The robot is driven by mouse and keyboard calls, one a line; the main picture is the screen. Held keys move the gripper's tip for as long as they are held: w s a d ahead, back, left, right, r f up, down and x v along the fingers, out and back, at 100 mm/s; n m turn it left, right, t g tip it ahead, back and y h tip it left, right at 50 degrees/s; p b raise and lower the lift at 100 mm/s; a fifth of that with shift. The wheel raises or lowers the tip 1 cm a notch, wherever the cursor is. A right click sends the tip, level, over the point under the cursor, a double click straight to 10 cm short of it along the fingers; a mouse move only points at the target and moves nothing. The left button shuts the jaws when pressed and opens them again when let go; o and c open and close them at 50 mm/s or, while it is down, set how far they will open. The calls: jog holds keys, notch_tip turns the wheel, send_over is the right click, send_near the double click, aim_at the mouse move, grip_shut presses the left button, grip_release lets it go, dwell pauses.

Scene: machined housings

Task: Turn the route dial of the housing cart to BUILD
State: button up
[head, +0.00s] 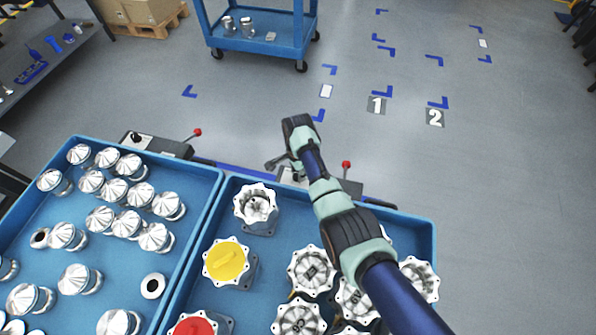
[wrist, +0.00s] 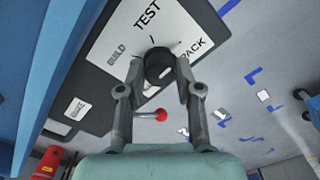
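The route dial (wrist: 158,63) is a black round knob on a white plate lettered BUILD (wrist: 117,53), TEST (wrist: 147,14) and PACK (wrist: 190,50), in the wrist view. My gripper (wrist: 159,72) has one finger on each side of the dial. The fingers stand apart with the dial between them; I cannot tell whether they touch it. The dial's pointer is not clear. In the head view my gripper (head: 281,163) is over the back edge of the housing cart (head: 432,240), and my arm hides the dial there. Metal housings stand in this cart.
A red-tipped lever (head: 346,164) rises beside the panel, right of my gripper. A second blue cart (head: 214,180) with metal parts stands at left, with its own knob and red-tipped lever (head: 197,132). Open grey floor (head: 500,170) lies behind and to the right.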

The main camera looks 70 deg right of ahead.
grip_shut()
jog(key=n+p, duration=0.1)
jog(key=n, duration=0.4)
jog(key=shift+n, duration=0.3)
jog(key=n+p, duration=0.1)
jog(key=n, duration=1.1)
jog(key=shift+n+p, duration=0.3)
jog(key=n, duration=0.5)
jog(key=shift+n, duration=0.4)
